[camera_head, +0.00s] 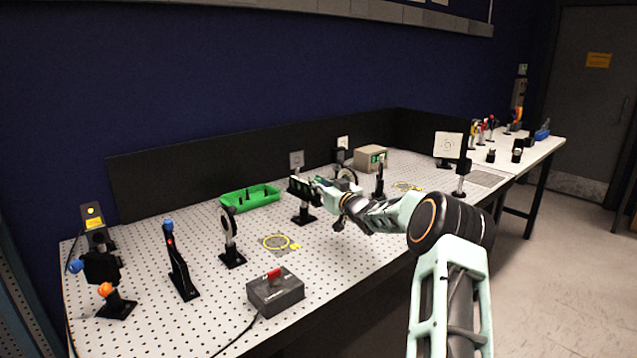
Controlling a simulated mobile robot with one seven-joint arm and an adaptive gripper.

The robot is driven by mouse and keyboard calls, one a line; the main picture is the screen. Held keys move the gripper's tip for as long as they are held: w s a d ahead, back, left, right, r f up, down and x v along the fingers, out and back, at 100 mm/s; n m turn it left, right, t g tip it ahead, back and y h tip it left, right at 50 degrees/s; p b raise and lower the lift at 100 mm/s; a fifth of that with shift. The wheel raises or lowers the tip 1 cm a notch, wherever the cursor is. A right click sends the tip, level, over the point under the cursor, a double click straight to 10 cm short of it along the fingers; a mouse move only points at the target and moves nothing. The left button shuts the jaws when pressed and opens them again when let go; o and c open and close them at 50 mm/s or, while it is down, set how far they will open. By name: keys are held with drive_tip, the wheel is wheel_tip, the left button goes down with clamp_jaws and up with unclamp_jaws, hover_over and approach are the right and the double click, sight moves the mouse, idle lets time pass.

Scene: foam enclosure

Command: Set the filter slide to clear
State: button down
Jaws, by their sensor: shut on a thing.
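The filter slide (302,190) looks like a dark horizontal holder with small greenish marks, set on a black post and base (305,217) on the perforated optical table (345,250). My gripper (322,192) reaches in from the right and is shut on the slide's right end. The fingertips are small and dark here, so the exact contact is hard to see. The slide's labels are too small to read, so I cannot tell which position it is in.
A green tray (235,199) lies behind left. A grey box with a red switch (275,291) stands at the front edge. A round mount (230,238) and a blue-knobbed post (178,262) stand left. A beige box (371,158) and white target card (448,146) stand behind right.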

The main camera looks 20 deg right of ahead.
drive_tip(key=c, duration=1.8)
unclamp_jaws()
drive_tip(key=shift+w+a, duration=0.1)
drive_tip(key=shift+c, duration=0.2)
drive_tip(key=s+d, duration=0.2)
drive_tip(key=s, duration=1)
